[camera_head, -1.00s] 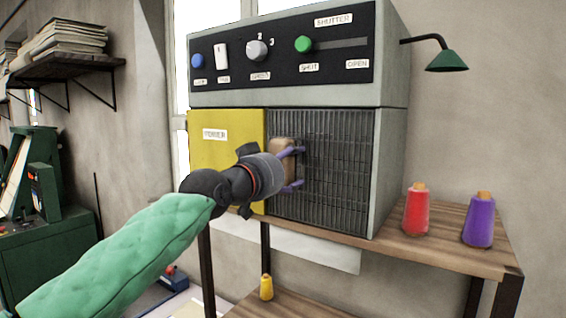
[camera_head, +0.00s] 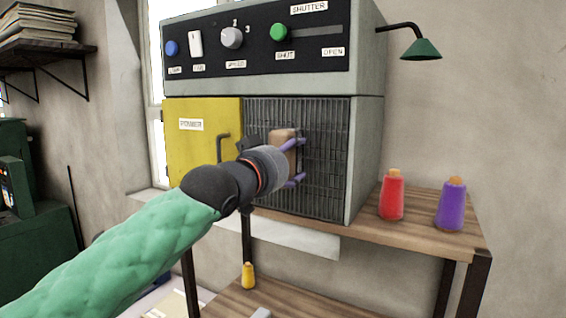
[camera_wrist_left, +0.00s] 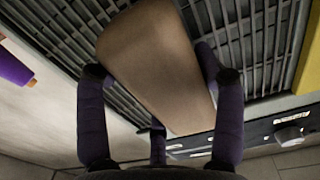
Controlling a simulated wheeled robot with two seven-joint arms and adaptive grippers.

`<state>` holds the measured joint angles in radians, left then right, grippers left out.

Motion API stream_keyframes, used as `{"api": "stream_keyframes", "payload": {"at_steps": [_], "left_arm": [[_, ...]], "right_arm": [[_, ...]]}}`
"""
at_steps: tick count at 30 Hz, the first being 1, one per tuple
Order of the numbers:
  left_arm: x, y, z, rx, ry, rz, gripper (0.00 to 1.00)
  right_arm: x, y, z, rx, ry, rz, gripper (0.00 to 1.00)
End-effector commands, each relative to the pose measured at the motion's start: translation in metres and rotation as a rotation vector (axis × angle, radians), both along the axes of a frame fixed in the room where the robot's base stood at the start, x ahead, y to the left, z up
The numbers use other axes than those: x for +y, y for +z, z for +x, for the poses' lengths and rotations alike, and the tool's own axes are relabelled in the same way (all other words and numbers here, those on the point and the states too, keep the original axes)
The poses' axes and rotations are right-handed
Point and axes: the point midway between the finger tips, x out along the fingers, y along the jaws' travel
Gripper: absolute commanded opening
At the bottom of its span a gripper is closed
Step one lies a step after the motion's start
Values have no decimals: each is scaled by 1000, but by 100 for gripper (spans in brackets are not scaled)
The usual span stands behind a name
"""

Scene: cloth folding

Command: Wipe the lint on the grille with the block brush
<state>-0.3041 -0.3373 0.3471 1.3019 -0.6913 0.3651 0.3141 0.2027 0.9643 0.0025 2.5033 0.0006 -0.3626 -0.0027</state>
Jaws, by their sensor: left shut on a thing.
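The block brush (camera_head: 283,146) is a brown wooden block held upright in front of the dark grille (camera_head: 325,190). My left gripper (camera_head: 298,161), with purple fingers, is shut on it. The brush also fills the middle of the left wrist view (camera_wrist_left: 158,62), between the purple fingers (camera_wrist_left: 160,120), with the grille bars (camera_wrist_left: 255,45) behind it. The brush's far side faces the grille; whether it touches is hidden. I cannot make out any lint on the visible bars. My right gripper is not in view.
A yellow door (camera_head: 195,150) with a handle is left of the grille. A control panel (camera_head: 262,45) with knobs is above. Red (camera_head: 391,195) and purple (camera_head: 451,205) thread cones stand on the wooden bench (camera_head: 420,225) at right.

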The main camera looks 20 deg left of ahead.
Motion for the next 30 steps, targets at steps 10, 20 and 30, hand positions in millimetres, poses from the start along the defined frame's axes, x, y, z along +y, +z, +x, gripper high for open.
{"api": "stream_keyframes", "payload": {"at_steps": [10, 20, 30], "left_arm": [[-23, -1, -1, -3, -4, 0, 42], [-36, 1, -2, -1, -1, -1, 42], [-60, -1, -2, -1, -4, -1, 42]], "right_arm": [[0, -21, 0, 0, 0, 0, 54], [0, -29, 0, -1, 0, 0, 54], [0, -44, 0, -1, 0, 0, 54]]}}
